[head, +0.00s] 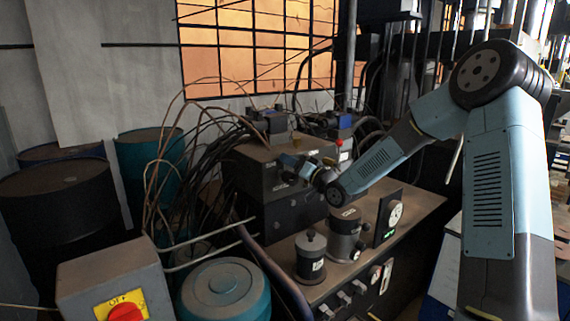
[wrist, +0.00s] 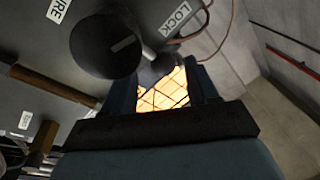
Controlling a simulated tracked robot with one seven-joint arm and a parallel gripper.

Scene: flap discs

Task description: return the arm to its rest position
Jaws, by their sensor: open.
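My arm reaches in from the right in the head view and bends down over the workbench. My gripper (head: 292,168) is at its far end, close to a dark box (head: 262,160) on the bench; I cannot tell whether they touch. A dark round knob (wrist: 104,46) on a grey labelled panel (wrist: 150,14) is close to the left finger. No flap disc can be made out.
Two grey canisters with dark knobs (head: 310,257) (head: 345,235) and a dial unit (head: 393,212) stand on the bench (head: 415,205) below my arm. Loose cables (head: 190,150) crowd the left of the box. Drums (head: 62,225) and a red-button box (head: 115,280) are at left.

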